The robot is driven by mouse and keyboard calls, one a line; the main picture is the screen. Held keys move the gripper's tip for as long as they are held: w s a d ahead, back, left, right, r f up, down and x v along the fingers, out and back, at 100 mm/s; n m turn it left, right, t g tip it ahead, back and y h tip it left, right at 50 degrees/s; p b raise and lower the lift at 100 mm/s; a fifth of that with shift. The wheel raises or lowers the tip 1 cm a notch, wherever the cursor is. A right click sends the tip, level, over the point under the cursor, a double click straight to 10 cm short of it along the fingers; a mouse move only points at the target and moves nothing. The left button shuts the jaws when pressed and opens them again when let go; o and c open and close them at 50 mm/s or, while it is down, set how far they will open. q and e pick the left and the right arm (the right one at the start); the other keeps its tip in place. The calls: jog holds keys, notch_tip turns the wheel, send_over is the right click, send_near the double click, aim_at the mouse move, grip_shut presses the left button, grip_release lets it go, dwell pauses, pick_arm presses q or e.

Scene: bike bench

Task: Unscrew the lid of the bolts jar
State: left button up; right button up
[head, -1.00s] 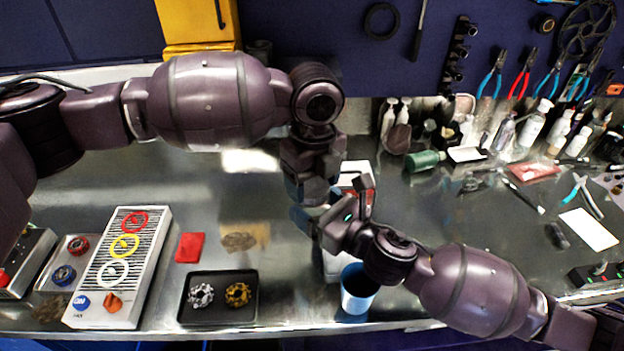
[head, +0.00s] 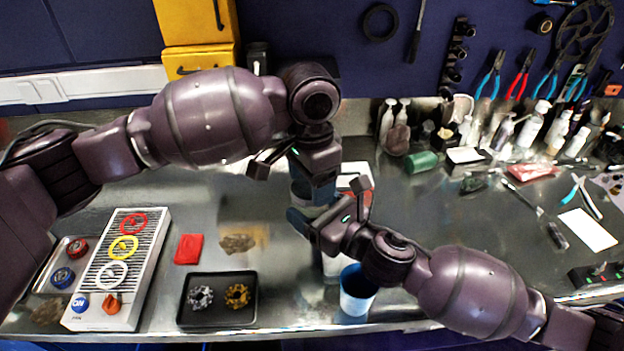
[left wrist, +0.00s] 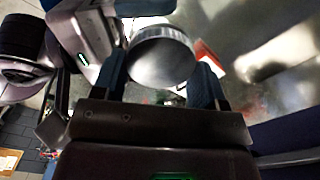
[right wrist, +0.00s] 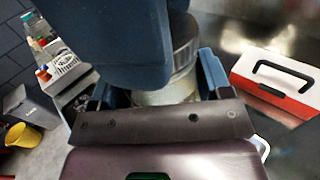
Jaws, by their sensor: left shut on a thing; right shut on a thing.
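The jar's grey metal lid (left wrist: 163,64), with a ribbed rim, sits between the blue fingers of my left gripper (left wrist: 163,88). In the right wrist view the ribbed lid (right wrist: 183,38) is on top of the pale jar body (right wrist: 163,95), partly hidden by a blue finger. My left gripper (head: 314,190) comes down from above and is shut on the lid. My right gripper (head: 308,222) comes in from the right, lower down, and is shut on the jar body. In the head view the grippers mostly hide the jar. Its contents and label cannot be made out.
A red and white box with a black handle (right wrist: 275,78) stands close by. A blue cup (head: 357,292) is near the bench's front edge. A black tray (head: 218,318) with two sprocket-like parts and a switch panel (head: 145,262) lie left. Bottles and tools fill the back right.

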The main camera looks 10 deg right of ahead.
pick_arm(q)
jog(key=n, duration=0.4)
jog(key=shift+w+a+n, duration=0.3)
jog(key=shift+n, duration=0.1)
pick_arm(e)
jog(key=shift+s+a, duration=0.15)
jog(key=shift+s, duration=0.15)
pick_arm(q)
jog(key=n, duration=0.3)
pick_arm(e)
jog(key=shift+w+f, duration=0.1)
jog(key=shift+w+d, duration=0.1)
jog(key=shift+d, duration=0.1)
pick_arm(q)
jog(key=shift+r, duration=0.35)
jog(key=shift+s+r, duration=0.1)
jog(key=shift+r, duration=0.15)
pick_arm(e)
jog(key=shift+f, duration=0.1)
pick_arm(q)
jog(key=shift+r, duration=0.2)
jog(key=shift+s+d+r, duration=0.1)
jog(key=shift+r, duration=0.25)
